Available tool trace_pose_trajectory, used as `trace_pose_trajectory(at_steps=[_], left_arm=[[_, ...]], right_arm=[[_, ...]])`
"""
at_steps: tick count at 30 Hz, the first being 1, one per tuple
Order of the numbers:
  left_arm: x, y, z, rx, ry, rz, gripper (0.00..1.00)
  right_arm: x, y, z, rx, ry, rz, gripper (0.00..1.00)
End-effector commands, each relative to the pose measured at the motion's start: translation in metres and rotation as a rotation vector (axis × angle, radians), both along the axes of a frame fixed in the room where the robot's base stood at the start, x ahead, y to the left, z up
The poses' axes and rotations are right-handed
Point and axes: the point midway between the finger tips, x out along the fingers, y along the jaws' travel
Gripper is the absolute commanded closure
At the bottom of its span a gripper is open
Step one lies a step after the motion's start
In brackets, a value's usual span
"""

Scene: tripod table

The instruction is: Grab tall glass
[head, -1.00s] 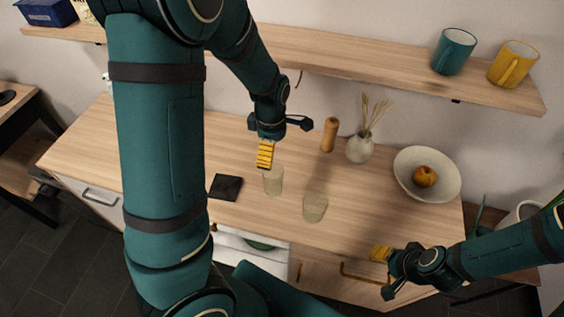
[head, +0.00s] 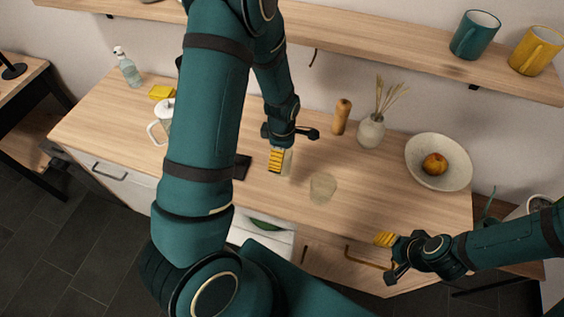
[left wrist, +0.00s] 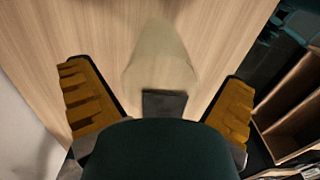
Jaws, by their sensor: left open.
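The tall glass (head: 288,163) is clear and stands upright on the wooden counter (head: 235,205), partly hidden behind my left gripper (head: 277,160) in the head view. In the left wrist view, a glass (left wrist: 160,58) shows ahead, between the lines of the two yellow-padded fingers of my left gripper (left wrist: 155,80). These fingers are spread wide, with a gap on each side of the glass. A shorter, wider glass (head: 322,187) stands to the right. My right gripper (head: 385,240) is over the counter's front right edge; its finger opening is unclear.
A dark flat square (head: 242,167) lies left of the glass, partly behind my arm. A wooden mill (head: 341,117), a vase (head: 371,131) and a bowl (head: 438,162) with fruit stand behind and right. A shelf (head: 400,55) with mugs runs above. The front right counter is mostly clear.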

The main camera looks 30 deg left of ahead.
Motion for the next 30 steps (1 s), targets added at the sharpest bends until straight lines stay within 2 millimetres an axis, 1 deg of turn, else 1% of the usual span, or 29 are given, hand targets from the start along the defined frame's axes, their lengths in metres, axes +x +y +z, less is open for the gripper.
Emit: trace_pose_trajectory(at_steps=[1,3,6,11,12,14,15,17,18,20,30], left_arm=[[-0.0003,0.0001,-0.0074,0.001,0.001,-0.001,0.0],[-0.0002,0.0002,-0.0128,0.0,0.001,0.001,0.0],[0.0002,-0.0001,-0.016,-0.001,-0.001,0.001,0.0],[0.0004,-0.0001,-0.0157,0.0,-0.002,0.001,0.0],[0.0005,-0.0002,-0.0157,0.0,-0.002,0.0,0.04],[0.0005,-0.0001,-0.0156,0.0,-0.002,0.0,0.25],[0.0004,-0.0001,-0.0156,-0.001,-0.001,0.0,0.39],[0.0005,-0.0001,-0.0155,-0.001,-0.001,0.0,0.6],[0.0004,-0.0001,-0.0155,-0.001,-0.001,0.0,0.72],[0.0004,-0.0001,-0.0155,-0.001,-0.001,0.0,0.76],[0.0008,-0.0001,-0.0143,0.0,-0.003,0.0,0.76]], right_arm=[[0.0001,0.0,-0.0006,0.0,0.0,0.0,0.53],[0.0,0.0001,-0.0008,0.0,0.0,0.0,0.53],[0.0,0.0001,-0.0009,0.0,0.0,0.0,0.53],[0.0,0.0001,-0.0008,0.0,0.0,0.0,0.53],[0.0,0.0001,-0.0008,0.0,0.0,0.0,0.53],[0.0,0.0001,-0.0008,0.0,0.0,0.0,0.53],[0.0,0.0001,-0.0008,0.0,0.0,0.0,0.53],[0.0,0.0001,-0.0008,0.0,0.0,0.0,0.53],[0.0,0.0001,-0.0008,0.0,0.0,0.0,0.53],[0.0,0.0,-0.0009,0.0,0.0,0.0,0.53],[0.0,0.0001,-0.0007,0.0,0.0,0.0,0.53]])
